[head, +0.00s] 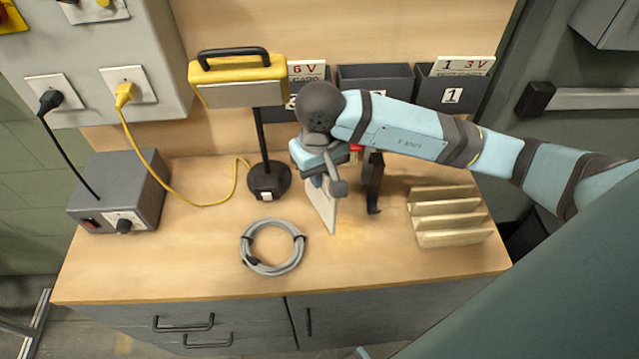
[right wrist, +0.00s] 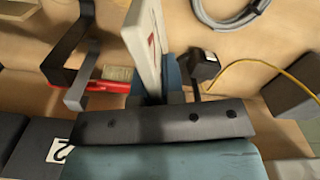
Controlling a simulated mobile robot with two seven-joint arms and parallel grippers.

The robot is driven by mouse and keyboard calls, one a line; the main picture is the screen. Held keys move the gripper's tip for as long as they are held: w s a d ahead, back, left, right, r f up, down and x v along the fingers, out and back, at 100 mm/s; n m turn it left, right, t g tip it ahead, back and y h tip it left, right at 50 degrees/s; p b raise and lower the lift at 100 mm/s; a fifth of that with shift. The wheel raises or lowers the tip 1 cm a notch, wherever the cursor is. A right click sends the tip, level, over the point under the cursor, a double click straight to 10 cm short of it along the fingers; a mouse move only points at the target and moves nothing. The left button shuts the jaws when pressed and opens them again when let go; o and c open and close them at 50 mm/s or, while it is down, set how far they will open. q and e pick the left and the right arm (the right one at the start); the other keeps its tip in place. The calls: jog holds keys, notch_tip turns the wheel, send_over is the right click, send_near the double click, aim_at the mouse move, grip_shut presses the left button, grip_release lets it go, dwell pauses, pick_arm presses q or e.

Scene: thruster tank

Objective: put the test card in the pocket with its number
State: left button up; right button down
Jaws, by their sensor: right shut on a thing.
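My right gripper (head: 322,180) is shut on a white test card (head: 323,210), held upright above the middle of the bench. The card (right wrist: 146,40) also shows edge-on in the right wrist view, with a trace of red print; its number cannot be read. Dark pockets hang on the back board. The right pocket (head: 447,97) is labelled 1 and holds a card (head: 462,66) reading 1 and 3 V. The middle pocket (head: 375,78) shows no card; my arm covers its front. The left pocket (head: 285,113) holds a 6 V card (head: 306,70); its label is mostly hidden. A label 2 (right wrist: 60,150) shows in the wrist view.
A slotted wooden rack (head: 450,232) stands empty at right. A black bracket stand (head: 374,185) with something red is close beside the card. A yellow lamp (head: 240,85), grey cable coil (head: 246,255) and grey power box (head: 120,185) stand left.

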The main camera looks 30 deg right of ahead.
notch_tip(320, 180, down, 4)
jog(key=shift+f+p, duration=0.25)
jog(key=shift+p, duration=0.35)
jog(key=shift+w+f, duration=0.15)
jog(key=shift+f, duration=0.15)
jog(key=shift+f, duration=0.25)
jog(key=c, duration=1.2)
grip_release()
jog(key=shift+r, duration=0.1)
jog(key=shift+c, duration=0.2)
jog(key=shift+r, duration=0.1)
